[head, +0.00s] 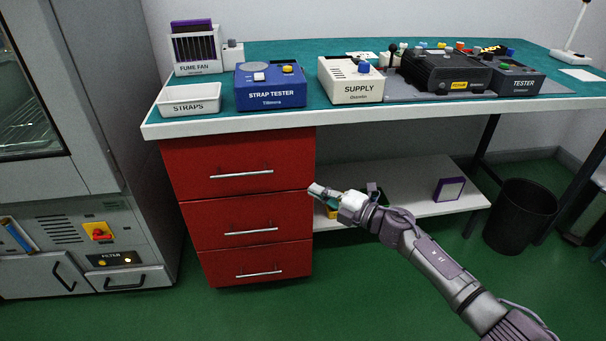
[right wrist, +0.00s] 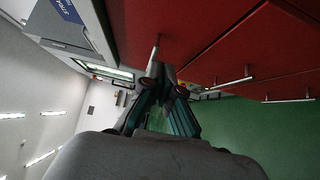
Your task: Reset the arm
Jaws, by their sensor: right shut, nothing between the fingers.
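My right arm reaches in from the lower right in the head view, and its gripper (head: 318,191) is near the right edge of the red drawer unit (head: 246,202), below the bench top. The right gripper is shut and empty. In the right wrist view its fingers (right wrist: 160,75) show against the red drawer fronts, close to the end of a drawer handle; I cannot tell whether they touch it. All three drawers look closed. My left gripper is not in view.
The bench (head: 230,124) carries a STRAPS tray (head: 189,99), a blue strap tester (head: 270,86), a supply box (head: 351,80) and a tester (head: 515,80). A low shelf (head: 415,197) and black bin (head: 520,215) stand right. A grey cabinet (head: 75,215) stands left. Green floor in front is clear.

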